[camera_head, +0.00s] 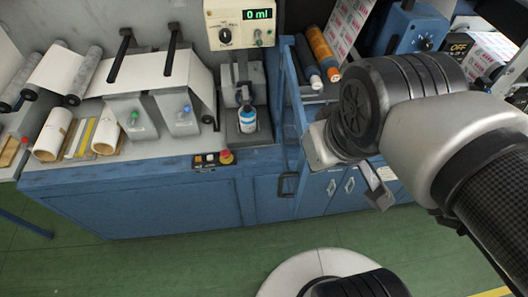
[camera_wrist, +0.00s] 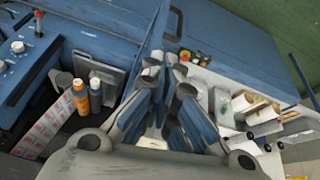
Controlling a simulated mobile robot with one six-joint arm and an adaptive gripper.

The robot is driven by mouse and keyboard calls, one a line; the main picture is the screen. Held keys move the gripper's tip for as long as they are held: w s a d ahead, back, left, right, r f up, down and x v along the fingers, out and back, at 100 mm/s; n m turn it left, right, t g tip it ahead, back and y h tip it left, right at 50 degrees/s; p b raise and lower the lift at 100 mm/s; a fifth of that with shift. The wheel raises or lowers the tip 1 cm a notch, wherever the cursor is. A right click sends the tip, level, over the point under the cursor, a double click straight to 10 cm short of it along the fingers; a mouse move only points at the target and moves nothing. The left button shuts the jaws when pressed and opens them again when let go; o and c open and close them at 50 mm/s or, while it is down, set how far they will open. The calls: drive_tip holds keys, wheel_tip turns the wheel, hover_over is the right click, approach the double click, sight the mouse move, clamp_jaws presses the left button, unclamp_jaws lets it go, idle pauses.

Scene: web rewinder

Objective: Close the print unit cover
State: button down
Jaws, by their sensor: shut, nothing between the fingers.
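The print unit cover (camera_head: 295,120) is a blue-framed panel with a dark handle (camera_head: 288,185) low on it. It stands swung out from the machine in the head view, with the print rollers (camera_head: 322,52) exposed beside it. My gripper (camera_wrist: 166,68) is shut and empty in the wrist view. A narrow blue edge, apparently the cover, runs up the picture close to its fingertips; I cannot tell whether they touch. In the head view my wrist is just right of the cover and hides most of the gripper.
A control box (camera_head: 240,25) reading 0 ml stands above a small bottle (camera_head: 248,118). A red stop button (camera_head: 226,157) sits on the blue cabinet front left of the cover. Web rolls (camera_head: 53,132) lie at the left. Green floor (camera_head: 180,265) in front is clear.

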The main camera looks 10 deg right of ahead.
drive_tip(key=w+a+f+n+g+p, duration=0.2)
drive_tip(key=w+a+f+n+g, duration=0.1)
drive_tip(key=w+a+n, duration=0.35)
drive_tip(key=w+a+f+n+g+h, duration=0.2)
drive_tip(key=a+f+n, duration=0.5)
drive_tip(key=f, duration=0.4)
drive_tip(key=s+d+f+b, duration=0.1)
drive_tip(key=d+f, duration=0.4)
drive_tip(key=f, duration=0.6)
drive_tip(key=shift+d+f+n, duration=0.2)
drive_tip(key=shift+d+n, duration=0.15)
drive_tip(key=shift+d, duration=0.05)
drive_tip(key=shift+d, duration=0.1)
